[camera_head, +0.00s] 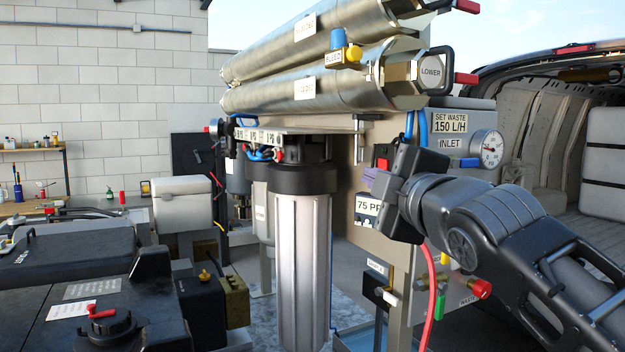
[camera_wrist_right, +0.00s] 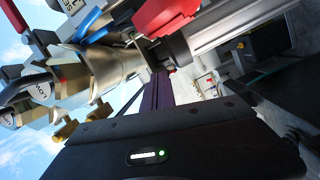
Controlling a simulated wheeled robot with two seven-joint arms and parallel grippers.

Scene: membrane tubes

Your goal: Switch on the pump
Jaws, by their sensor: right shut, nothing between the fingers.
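A small switch box with a red face (camera_head: 383,163) is on the tan panel (camera_head: 345,190), just above and beside the fingers of my right gripper (camera_head: 370,176). Which switch serves the pump carries no label that I can read. The right gripper is shut and empty, its purple fingers close to the panel's front; I cannot tell whether they touch anything. In the wrist view the shut fingers (camera_wrist_right: 158,90) point toward a dark round part, with a large red part (camera_wrist_right: 165,16) beside them. The wrist partly hides the panel. My left gripper is not in view.
Two steel membrane tubes (camera_head: 320,90) lie across the top of the panel. A filter housing (camera_head: 303,250) stands left of the gripper. A flow gauge (camera_head: 487,148) is above my right arm. A red hose (camera_head: 429,290) and a red-knobbed valve (camera_head: 480,289) are below.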

